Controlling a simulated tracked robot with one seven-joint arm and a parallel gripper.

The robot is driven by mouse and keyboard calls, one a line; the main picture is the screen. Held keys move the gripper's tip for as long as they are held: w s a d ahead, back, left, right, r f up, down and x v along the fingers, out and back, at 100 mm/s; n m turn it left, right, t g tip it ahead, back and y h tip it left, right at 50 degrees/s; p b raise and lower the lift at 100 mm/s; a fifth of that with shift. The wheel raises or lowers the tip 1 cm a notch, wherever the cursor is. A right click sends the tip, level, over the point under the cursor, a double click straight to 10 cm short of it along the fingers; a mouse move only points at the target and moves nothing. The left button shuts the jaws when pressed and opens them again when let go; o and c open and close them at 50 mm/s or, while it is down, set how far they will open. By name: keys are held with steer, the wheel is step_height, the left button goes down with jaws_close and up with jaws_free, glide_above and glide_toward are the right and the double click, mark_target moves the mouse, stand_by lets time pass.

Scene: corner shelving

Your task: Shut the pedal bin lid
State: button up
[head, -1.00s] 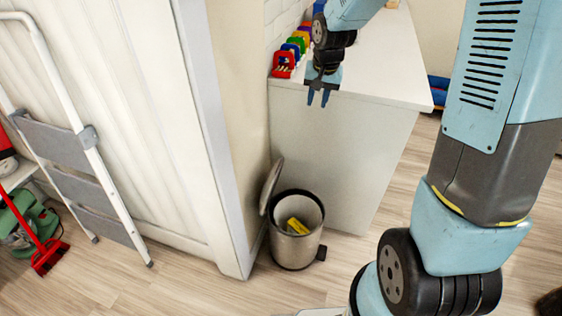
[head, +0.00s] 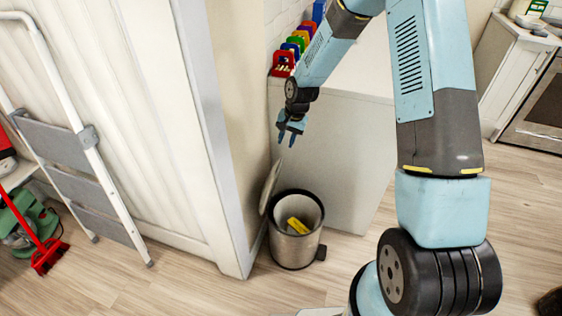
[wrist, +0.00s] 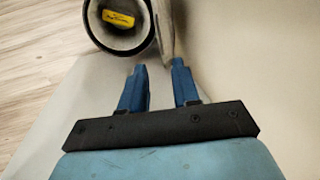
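The pedal bin (head: 293,247) is a round metal bin on the floor, between the white wall end and the white counter. Its lid (head: 270,187) stands up on the left side, open. A yellow item (head: 298,225) lies inside the bin. In the wrist view the bin (wrist: 122,42) is at the top, with the lid (wrist: 165,30) seen edge-on beside it. My gripper (head: 287,142) is above the bin and lid, fingers pointing down and spread apart with nothing between them. In the wrist view, the fingertips (wrist: 159,66) show just short of the lid.
The white counter (head: 345,160) stands right behind the bin, with coloured holders (head: 285,62) on top. The white wall end (head: 215,150) is close on the left. A folded step ladder (head: 75,150) leans further left. The floor (head: 190,290) in front is clear.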

steer(key=x, duration=1.1)
steer(key=shift+f, duration=0.4)
steer(key=shift+a, duration=0.1)
jaws_close()
stand_by(0.8)
